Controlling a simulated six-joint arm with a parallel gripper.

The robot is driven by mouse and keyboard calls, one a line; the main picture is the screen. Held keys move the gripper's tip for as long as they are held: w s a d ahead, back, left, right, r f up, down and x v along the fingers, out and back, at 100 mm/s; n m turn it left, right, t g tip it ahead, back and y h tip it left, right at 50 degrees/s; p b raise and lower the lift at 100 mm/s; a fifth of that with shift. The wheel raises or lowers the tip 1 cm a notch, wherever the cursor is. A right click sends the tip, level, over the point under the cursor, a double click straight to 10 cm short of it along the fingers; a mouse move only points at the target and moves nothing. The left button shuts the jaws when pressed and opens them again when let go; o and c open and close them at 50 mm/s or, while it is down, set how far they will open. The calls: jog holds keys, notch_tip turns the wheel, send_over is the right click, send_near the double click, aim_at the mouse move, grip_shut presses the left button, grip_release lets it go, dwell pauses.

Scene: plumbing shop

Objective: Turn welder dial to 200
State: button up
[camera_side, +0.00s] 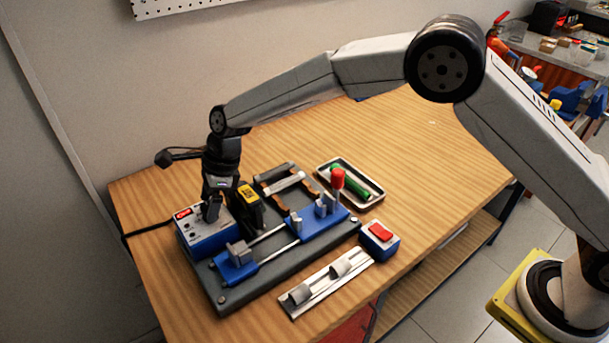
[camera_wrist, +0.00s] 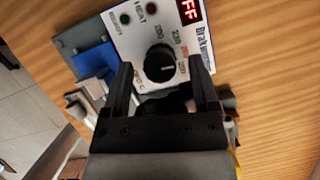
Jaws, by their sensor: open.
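The welder control box (camera_side: 207,237) is blue with a pale top face, at the left of the table in the side view. In the wrist view its face (camera_wrist: 133,38) carries a round black dial (camera_wrist: 158,62) with a short white pointer mark aimed roughly right. My gripper (camera_side: 211,211) points down over the box. In the wrist view my gripper (camera_wrist: 159,66) is open, one finger on each side of the dial, with visible gaps. Whether the fingers touch the face is unclear.
A red display (camera_wrist: 190,11) shows "FF", its left part cut off or unclear. The dark welder base (camera_side: 228,296) has blue clamps (camera_side: 236,270). Nearby are a tray (camera_side: 372,201) with a green pipe, a red-buttoned box (camera_side: 381,246) and a metal rail (camera_side: 318,288). The right tabletop is clear.

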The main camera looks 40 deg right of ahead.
jog(key=shift+a+f, duration=0.15)
jog(key=shift+f, duration=0.15)
jog(key=shift+c, duration=0.2)
grip_shut()
jog(key=shift+n+g, duration=0.3)
jog(key=shift+n, duration=0.4)
